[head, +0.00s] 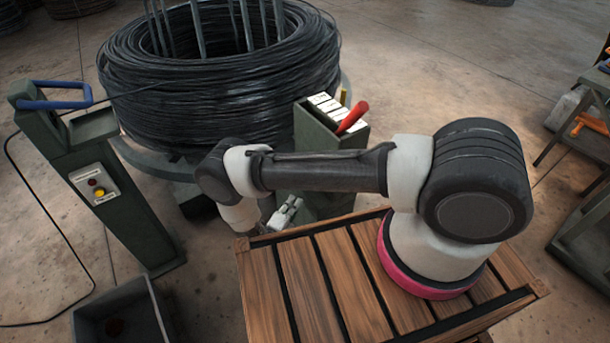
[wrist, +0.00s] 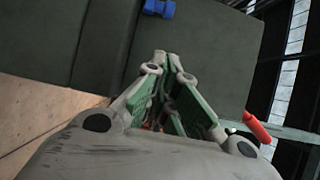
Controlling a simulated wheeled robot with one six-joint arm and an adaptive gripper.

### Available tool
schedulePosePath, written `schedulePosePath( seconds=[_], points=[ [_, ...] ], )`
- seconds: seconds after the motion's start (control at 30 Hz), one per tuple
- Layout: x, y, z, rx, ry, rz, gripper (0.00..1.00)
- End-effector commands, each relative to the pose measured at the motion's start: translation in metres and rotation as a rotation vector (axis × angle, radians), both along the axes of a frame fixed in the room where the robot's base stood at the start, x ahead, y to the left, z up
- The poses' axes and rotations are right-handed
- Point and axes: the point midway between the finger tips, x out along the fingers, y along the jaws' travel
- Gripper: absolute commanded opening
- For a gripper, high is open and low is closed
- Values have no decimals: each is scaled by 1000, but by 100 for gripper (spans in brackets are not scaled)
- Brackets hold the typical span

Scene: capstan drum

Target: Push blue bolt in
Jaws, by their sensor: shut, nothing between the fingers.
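The blue bolt (wrist: 158,8) shows at the top edge of the wrist view, sticking out from a dark green face. I cannot make it out in the head view; my arm may hide it. My gripper (wrist: 166,60) is shut and empty, its fingertips together below the bolt in the wrist view. A gap of dark green surface shows between tips and bolt, so they look apart.
A red lever (head: 353,117) leans from the box top, beside white labelled plates (head: 327,106). A large wire coil (head: 215,85) stands behind. A green post (head: 120,195) with a blue handle (head: 54,104) and buttons stands left. A dark bin (head: 118,315) sits bottom left.

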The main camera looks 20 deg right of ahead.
Motion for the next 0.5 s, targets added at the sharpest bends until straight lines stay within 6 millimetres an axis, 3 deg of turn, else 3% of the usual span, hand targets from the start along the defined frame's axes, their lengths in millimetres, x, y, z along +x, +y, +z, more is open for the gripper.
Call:
schedulePosePath(
  seconds=[0.5],
  points=[
    [9, -9, 0, -7, 9, -7, 0]
  ],
)
